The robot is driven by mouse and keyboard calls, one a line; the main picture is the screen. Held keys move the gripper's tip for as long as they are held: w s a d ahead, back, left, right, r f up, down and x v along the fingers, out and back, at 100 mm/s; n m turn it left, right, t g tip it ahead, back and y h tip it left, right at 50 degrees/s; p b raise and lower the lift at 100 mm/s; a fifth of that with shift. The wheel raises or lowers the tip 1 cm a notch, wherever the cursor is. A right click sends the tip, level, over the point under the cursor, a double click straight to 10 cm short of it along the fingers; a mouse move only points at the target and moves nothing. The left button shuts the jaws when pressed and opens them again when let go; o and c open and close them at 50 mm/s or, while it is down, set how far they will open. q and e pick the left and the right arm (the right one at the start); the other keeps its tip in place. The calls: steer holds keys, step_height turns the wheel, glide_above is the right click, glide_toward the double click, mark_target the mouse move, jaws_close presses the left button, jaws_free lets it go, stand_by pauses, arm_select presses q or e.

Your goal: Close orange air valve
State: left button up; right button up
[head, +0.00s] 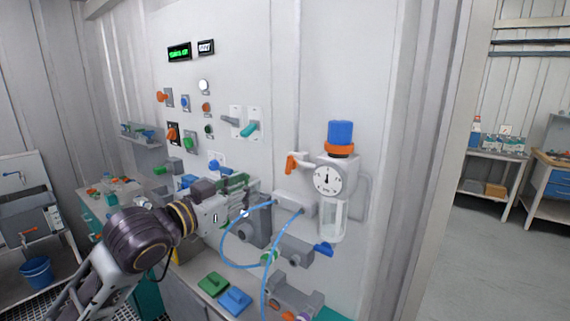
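An orange valve handle (290,165) sits on the short white pipe left of the gauge, on the white wall panel. It points roughly downward. A round white gauge (327,179) is to its right, under a blue knob (340,132) with an orange ring (340,150). My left gripper (247,193) is below and to the left of the orange handle, apart from it in the picture. Its fingers blend into the grey fittings behind, so I cannot tell whether they are open or shut. My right gripper is not in view.
Blue hoses (222,245) loop below the gripper from a grey block (295,204). A blue-handled valve (323,249) sits lower right. Knobs and switches, including a teal lever (250,129), are on the panel above. Green (213,285) and blue (235,300) pads lie below.

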arm_select(q)
steer(key=s+r, duration=0.1)
steer(key=s+d+r+m, duration=0.1)
steer(key=shift+s+d+r+h, duration=0.15)
steer(key=shift+s+r+h, duration=0.05)
steer(key=shift+s+h, duration=0.2)
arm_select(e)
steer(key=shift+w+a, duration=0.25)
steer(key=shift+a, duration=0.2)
arm_select(q)
steer(key=shift+w, duration=0.1)
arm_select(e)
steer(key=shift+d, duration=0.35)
arm_select(q)
steer(key=p, duration=0.3)
glide_toward(288, 164)
steer(key=x, duration=0.6)
steer(key=shift+w+d, duration=0.2)
steer(key=shift+w, duration=0.1)
steer(key=shift+x, duration=1)
steer(key=shift+w, duration=0.1)
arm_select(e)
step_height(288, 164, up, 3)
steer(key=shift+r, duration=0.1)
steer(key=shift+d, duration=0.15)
arm_select(q)
jaws_close()
